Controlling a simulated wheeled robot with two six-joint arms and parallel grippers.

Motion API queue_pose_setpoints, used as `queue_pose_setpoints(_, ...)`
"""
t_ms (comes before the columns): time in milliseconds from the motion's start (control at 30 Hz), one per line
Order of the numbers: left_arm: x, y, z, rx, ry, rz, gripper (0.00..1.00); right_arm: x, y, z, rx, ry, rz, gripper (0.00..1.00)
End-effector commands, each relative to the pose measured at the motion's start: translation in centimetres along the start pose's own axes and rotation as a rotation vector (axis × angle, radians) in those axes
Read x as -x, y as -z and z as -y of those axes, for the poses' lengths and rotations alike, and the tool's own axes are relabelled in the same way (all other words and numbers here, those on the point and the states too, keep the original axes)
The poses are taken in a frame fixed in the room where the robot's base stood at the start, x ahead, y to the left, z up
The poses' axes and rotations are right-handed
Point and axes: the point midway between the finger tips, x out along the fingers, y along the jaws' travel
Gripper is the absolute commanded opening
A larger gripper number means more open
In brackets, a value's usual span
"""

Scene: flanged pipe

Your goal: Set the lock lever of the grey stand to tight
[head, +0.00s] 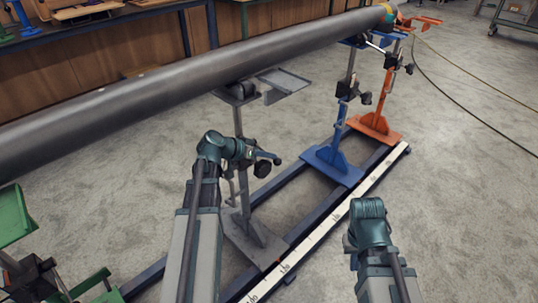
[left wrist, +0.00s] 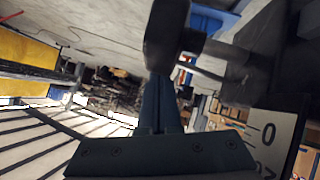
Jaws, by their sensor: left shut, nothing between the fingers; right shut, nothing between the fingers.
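The grey stand (head: 239,124) stands under the long pipe, with its flat base (head: 250,240) on the floor rail. A dark round knob (head: 262,168) sits on its post, beside my left gripper (head: 276,159). My left gripper is shut and empty, reaching rightward across the post. The lock lever cannot be told apart from the gripper there, nor can its setting. In the left wrist view my shut fingers (left wrist: 167,105) point at a blurred dark part (left wrist: 166,35), close ahead. My right gripper (head: 368,208) is apart from the stand, right of the rail; its fingers are mostly hidden by the wrist.
The dark pipe (head: 180,82) runs diagonally over the stands. A blue stand (head: 335,160) and an orange stand (head: 377,122) are further back on the rail. A green stand (head: 14,216) is at the left edge. A white scale strip (head: 340,217) lines the rail.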

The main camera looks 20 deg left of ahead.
Motion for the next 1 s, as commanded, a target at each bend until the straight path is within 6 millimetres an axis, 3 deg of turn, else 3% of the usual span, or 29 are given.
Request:
queue_pose_setpoints(400, 8.8, 0.4, -0.3, 0.002, 0.003, -0.002, 0.0, 5.2, -0.3, -0.4, -0.002, 0.008, 0.0, 0.0)
queue_pose_setpoints(600, 11.8, 0.2, -0.1, 0.001, 0.003, -0.001, 0.0, 6.7, -0.4, -0.5, -0.003, 0.011, 0.001, 0.0)
queue_pose_setpoints(800, 13.2, 0.1, -0.1, 0.0, 0.002, -0.001, 0.0, 7.2, -0.4, -0.5, -0.003, 0.012, 0.001, 0.0)
queue_pose_setpoints(1000, 12.9, 0.3, -0.1, -0.004, 0.001, 0.007, 0.0, 7.3, -0.4, -0.5, -0.003, 0.012, 0.001, 0.0)
